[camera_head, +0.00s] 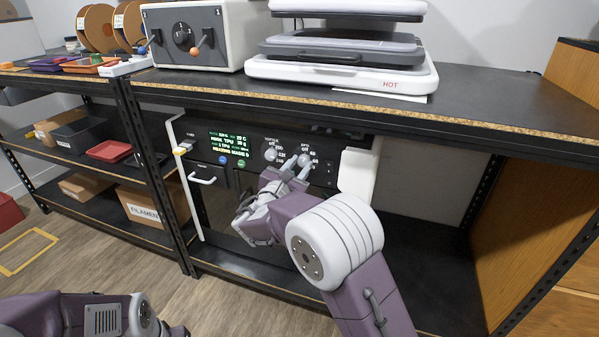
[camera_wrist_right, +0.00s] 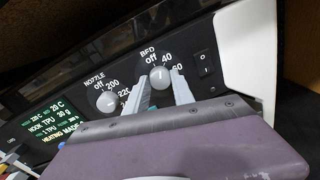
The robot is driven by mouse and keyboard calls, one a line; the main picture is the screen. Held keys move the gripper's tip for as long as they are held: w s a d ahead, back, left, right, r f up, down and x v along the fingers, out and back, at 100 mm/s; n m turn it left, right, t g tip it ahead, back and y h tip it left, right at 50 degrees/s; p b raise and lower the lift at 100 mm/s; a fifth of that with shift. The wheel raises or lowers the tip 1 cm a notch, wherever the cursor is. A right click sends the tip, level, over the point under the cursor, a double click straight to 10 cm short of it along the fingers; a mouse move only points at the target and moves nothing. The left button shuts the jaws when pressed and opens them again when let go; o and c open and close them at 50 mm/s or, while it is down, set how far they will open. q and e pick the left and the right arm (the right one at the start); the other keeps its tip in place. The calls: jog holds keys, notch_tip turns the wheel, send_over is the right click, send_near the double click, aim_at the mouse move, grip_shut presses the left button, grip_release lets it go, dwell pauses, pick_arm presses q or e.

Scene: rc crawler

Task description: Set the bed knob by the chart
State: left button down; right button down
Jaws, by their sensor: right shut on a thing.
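The bed knob (camera_wrist_right: 158,76) is a round grey dial on the dark printer panel (camera_wrist_right: 128,72), under the label BED with marks off, 40 and 60 readable. My right gripper (camera_wrist_right: 160,84) is shut on it, one finger on each side. A light pointer line on the knob points roughly up in the wrist view; its exact mark is hard to tell. In the head view the knob (camera_head: 304,160) is at the tip of my right gripper (camera_head: 297,171). I cannot make out a chart. My left arm shows at the bottom left, its gripper out of view.
The nozzle knob (camera_wrist_right: 107,101) is left of the bed knob, and a rocker switch (camera_wrist_right: 205,70) is to its right. A lit green-text display (camera_head: 229,145) is on the panel. The shelf top (camera_head: 500,100) overhangs the panel. Open shelf space lies right of the printer.

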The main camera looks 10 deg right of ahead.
pick_arm(q)
jog(key=shift+f+b, duration=1.7)
jog(key=shift+f, duration=0.35)
pick_arm(e)
jog(key=shift+f+m, duration=0.15)
jog(key=shift+m, duration=1.85)
jog(key=c, duration=1.1)
grip_release()
jog(key=shift+s, duration=0.1)
pick_arm(q)
notch_tip(320, 180, up, 4)
jog(key=p, duration=0.3)
jog(key=shift+f+p, duration=0.2)
jog(key=shift+p, duration=0.1)
pick_arm(e)
jog(key=v, duration=0.9)
